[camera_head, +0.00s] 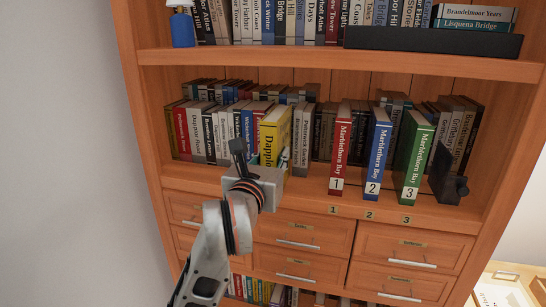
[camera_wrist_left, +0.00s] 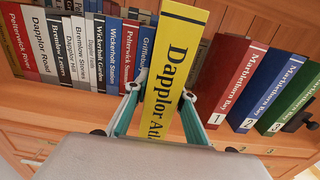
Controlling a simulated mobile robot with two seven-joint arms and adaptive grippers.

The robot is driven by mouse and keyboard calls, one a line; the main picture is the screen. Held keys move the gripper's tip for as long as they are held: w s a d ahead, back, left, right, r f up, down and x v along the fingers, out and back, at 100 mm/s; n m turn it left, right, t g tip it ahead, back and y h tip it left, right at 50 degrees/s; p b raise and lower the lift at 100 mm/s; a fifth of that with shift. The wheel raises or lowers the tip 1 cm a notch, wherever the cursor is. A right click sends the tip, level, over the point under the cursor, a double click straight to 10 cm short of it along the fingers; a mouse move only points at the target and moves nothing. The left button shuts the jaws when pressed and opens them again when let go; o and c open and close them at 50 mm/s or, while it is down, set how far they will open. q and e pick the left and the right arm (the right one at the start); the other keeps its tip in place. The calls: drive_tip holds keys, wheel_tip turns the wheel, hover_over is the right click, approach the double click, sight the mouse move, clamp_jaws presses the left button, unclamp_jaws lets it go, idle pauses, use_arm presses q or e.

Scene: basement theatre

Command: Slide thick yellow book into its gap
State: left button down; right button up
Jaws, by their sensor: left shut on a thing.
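The thick yellow book (camera_head: 271,143) is upright at the middle shelf, its spine facing me and reading "Dapplor". In the left wrist view the yellow book (camera_wrist_left: 176,60) leans slightly and stands between a blue book (camera_wrist_left: 148,48) on its left and a grey-white book (camera_wrist_left: 202,68) on its right. My left gripper (camera_wrist_left: 160,94) is shut on the lower part of its spine, one finger on each side. In the head view the left gripper (camera_head: 259,168) hides the book's lower end. The book sticks out in front of its neighbours; I cannot tell how deep its far end sits.
Red (camera_head: 340,148), blue (camera_head: 376,153) and green (camera_head: 413,156) books numbered 1, 2 and 3 stand to the right, sticking out. A black bookend (camera_head: 447,178) is beyond them. Drawers (camera_head: 305,235) lie below the shelf edge. A black tray (camera_head: 432,40) sits on the shelf above.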

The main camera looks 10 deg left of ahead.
sight(268, 163)
use_arm(q)
drive_tip(key=shift+w+r+b, duration=0.15)
drive_tip(key=shift+w+b, duration=0.3)
drive_tip(key=shift+w, duration=1.35)
drive_tip(key=shift+w+b, duration=0.7)
drive_tip(key=shift+w, duration=1.6)
drive_tip(key=c, duration=1.6)
unclamp_jaws()
drive_tip(key=s, duration=1.2)
drive_tip(key=shift+a, duration=0.1)
